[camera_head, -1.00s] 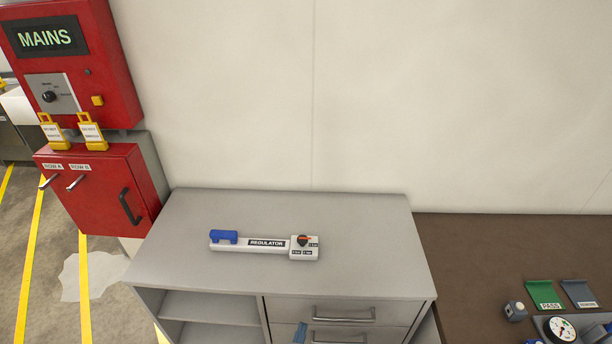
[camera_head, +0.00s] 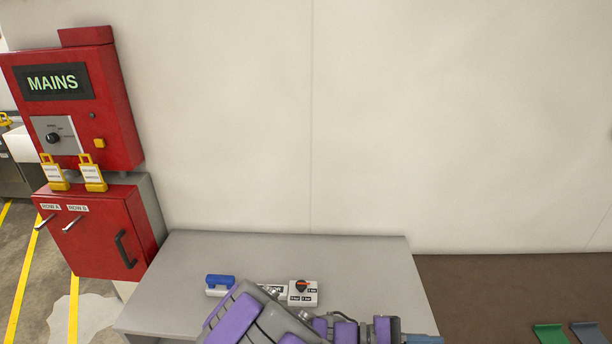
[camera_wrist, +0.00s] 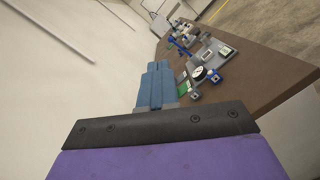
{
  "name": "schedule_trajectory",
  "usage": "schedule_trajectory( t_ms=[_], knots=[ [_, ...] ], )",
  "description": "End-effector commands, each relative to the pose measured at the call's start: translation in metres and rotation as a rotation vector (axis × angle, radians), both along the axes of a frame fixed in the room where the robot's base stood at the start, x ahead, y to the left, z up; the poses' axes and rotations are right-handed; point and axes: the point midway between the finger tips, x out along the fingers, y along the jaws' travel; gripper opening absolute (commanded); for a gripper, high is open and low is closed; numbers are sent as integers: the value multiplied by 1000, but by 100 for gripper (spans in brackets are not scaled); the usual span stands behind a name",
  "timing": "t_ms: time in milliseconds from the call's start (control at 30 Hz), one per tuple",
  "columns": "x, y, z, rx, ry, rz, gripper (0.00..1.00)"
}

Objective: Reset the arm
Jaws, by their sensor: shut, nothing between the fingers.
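My arm, purple and grey, reaches across the lower middle of the head view. My gripper (camera_wrist: 155,85) has blue fingers that lie together, shut with nothing between them, in the wrist view. In the head view only a bit of the blue fingers (camera_head: 424,339) shows at the bottom edge, right of the grey cabinet top. In the wrist view the fingers point toward the brown bench (camera_wrist: 240,83), apart from the gear on it.
The regulator (camera_head: 303,293) lies on the grey cabinet (camera_head: 200,256), partly hidden by my arm. A red MAINS box (camera_head: 110,95) stands at left. A gauge device (camera_wrist: 207,74) and a green tray (camera_wrist: 184,89) are on the bench. The wall behind is bare.

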Motion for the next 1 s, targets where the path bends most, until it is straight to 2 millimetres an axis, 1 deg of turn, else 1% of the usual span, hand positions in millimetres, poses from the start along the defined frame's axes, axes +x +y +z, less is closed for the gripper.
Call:
schedule_trajectory(
  t_ms=[33, 200, 333, 467, 567, 700, 867, 1000],
  knots=[
    [-12, -8, 7, 44, -33, -54, 0],
    [-52, -22, 18, 194, -120, -219, 0],
    [-80, -25, 22, 321, -191, -330, 0],
    [-106, -22, 23, 455, -264, -426, 0],
    [-123, -16, 22, 564, -319, -492, 0],
    [-145, -2, 22, 717, -392, -569, 0],
    [-163, 19, 23, 898, -481, -633, 0],
    [-175, 41, 27, 1058, -554, -670, 0]
  ],
)
